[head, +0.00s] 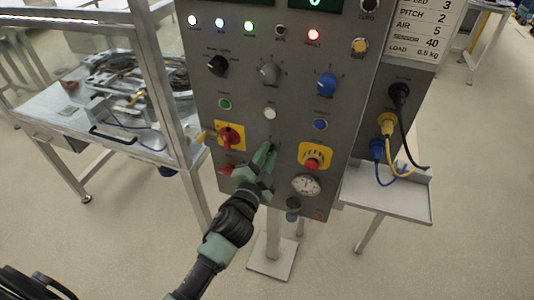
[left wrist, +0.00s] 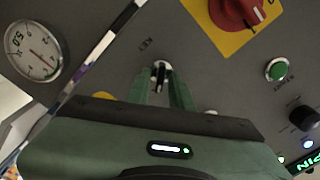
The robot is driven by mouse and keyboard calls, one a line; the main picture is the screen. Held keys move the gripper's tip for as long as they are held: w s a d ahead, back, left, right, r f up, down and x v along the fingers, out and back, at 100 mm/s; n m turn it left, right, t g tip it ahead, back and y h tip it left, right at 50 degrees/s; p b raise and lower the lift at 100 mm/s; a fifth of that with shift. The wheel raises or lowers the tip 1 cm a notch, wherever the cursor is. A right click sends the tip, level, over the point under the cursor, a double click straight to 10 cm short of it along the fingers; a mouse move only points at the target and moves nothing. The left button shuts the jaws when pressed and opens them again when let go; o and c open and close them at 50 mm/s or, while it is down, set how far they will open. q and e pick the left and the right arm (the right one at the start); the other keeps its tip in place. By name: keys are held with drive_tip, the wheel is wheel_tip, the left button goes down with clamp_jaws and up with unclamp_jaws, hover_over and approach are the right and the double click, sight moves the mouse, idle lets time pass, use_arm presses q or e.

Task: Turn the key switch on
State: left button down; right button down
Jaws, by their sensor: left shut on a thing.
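The key switch (left wrist: 161,70) is on the grey control panel (head: 240,95), beside a small "KEY" label in the left wrist view. My left gripper (head: 266,155) reaches up to the panel's lower middle. Its two green fingers, which also show in the left wrist view (left wrist: 161,84), are closed on the key, one on each side. In the head view the fingers hide most of the key. The key's exact angle is hard to tell. My right gripper is not in view.
A red rotary switch on a yellow plate (head: 230,135) is left of my gripper. A red emergency button (head: 312,162) and a gauge (head: 306,186) are to its right. Cables (head: 388,150) plug into the panel's right side. A workbench (head: 75,115) stands at left.

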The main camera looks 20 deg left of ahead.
use_arm(q)
drive_tip(key=shift+m, duration=0.5)
drive_tip(key=c, duration=1.5)
unclamp_jaws()
drive_tip(key=shift+c, duration=0.2)
drive_tip(key=s+b, duration=0.1)
drive_tip(key=s, duration=0.6)
drive_tip(key=shift+s+b, duration=0.35)
drive_tip(key=shift+s, duration=0.05)
drive_tip(key=shift+a, duration=0.1)
